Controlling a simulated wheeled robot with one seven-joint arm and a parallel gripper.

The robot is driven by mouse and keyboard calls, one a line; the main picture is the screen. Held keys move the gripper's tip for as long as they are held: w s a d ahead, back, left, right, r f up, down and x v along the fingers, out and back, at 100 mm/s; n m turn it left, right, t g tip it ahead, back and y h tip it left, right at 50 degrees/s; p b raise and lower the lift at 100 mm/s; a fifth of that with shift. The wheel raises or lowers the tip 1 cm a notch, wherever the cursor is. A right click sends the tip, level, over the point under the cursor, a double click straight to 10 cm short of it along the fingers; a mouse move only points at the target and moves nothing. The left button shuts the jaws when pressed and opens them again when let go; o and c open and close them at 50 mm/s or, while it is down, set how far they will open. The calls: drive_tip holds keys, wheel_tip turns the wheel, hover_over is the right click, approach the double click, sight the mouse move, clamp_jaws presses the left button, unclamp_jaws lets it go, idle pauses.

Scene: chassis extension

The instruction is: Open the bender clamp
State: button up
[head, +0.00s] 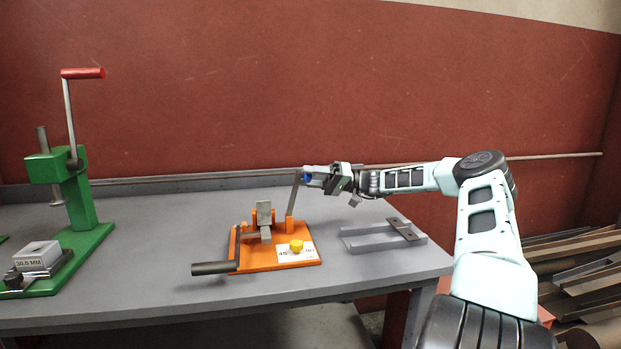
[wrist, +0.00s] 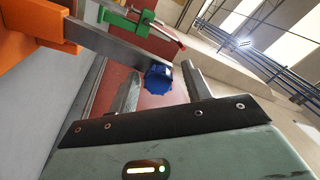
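The bender has an orange base (head: 262,262) and sits on the grey workbench. An upright flat grey lever (head: 293,196) rises from its back right. A blue knob (head: 307,177) shows near the lever's top, beside my gripper (head: 318,178). In the wrist view, the blue knob (wrist: 158,79) at the end of the grey bar (wrist: 105,42) lies between my two fingertips. The fingers are apart, with a visible gap on the right of the knob. I cannot tell whether the left finger touches it.
A green press (head: 78,215) with a red-handled lever stands at the left. A dark handle (head: 214,268) sticks out at the bender's front left. A yellow knob (head: 296,246) sits on the base. A grey rail fixture (head: 382,237) lies to the right. The red wall is behind.

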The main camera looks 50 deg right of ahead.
drive_tip(key=b+v, duration=0.2)
drive_tip(key=v, duration=1.5)
drive_tip(key=shift+d, duration=0.15)
drive_tip(key=shift+s, duration=0.15)
